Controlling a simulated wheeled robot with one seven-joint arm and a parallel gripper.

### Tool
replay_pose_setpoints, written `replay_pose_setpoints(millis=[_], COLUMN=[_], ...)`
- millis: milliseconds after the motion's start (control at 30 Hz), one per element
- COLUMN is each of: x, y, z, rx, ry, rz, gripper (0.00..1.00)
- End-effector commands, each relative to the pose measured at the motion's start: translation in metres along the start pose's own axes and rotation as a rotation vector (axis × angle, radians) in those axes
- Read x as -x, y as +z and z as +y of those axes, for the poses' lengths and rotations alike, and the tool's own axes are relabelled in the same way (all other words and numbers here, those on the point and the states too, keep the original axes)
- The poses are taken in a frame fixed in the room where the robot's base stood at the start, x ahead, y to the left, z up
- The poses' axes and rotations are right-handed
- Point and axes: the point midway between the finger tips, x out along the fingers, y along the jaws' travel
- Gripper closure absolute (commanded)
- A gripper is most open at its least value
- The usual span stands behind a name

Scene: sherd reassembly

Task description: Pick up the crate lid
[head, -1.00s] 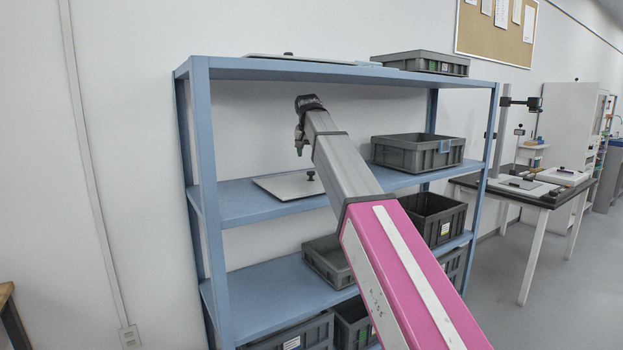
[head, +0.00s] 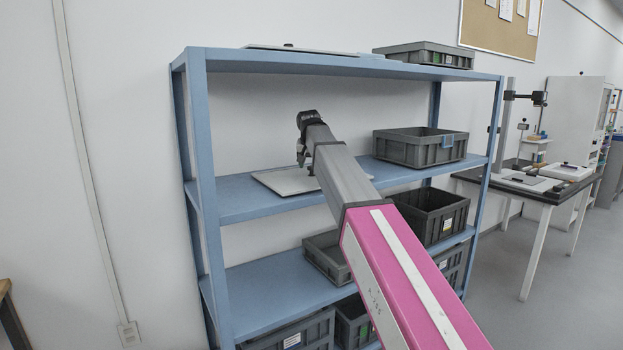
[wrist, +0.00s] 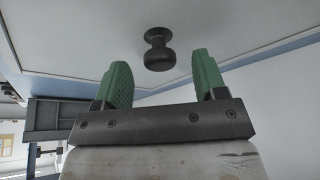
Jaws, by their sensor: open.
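The crate lid (head: 276,181) is a flat pale panel lying on the second shelf from the top, left of a grey crate. In the wrist view the lid (wrist: 85,30) fills the upper part, and its black knob (wrist: 158,48) stands near the middle. My gripper (head: 303,161) is just above the lid in the head view. In the wrist view my gripper (wrist: 161,68) is open, with a green finger on each side of the knob's line. The jaws hold nothing. Whether the fingertips reach past the knob is hard to tell. My arm hides part of the lid.
The blue shelf unit (head: 240,207) has a shelf board close above my gripper. A grey crate (head: 405,150) stands right of the lid. A similar lid (head: 310,51) and another crate (head: 425,56) lie on top. More crates (head: 430,218) stand below. The shelf's left part is bare.

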Motion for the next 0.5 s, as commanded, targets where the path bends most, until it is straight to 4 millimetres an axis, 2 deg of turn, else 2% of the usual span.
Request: replay_pose_setpoints(millis=[33,133,367,467,500], x=[-0.009,-0.018,-0.021,-0.020,-0.020], y=[0.000,0.000,0.000,0.000,0.000], z=[0.000,0.000,0.000,0.000,0.000], rx=[0.000,0.000,0.000,0.000,0.000], ry=[0.000,0.000,0.000,0.000,0.000], rz=[-0.001,-0.001,0.000,0.000,0.000], gripper=[0.35,0.35,0.35,0.64,0.77])
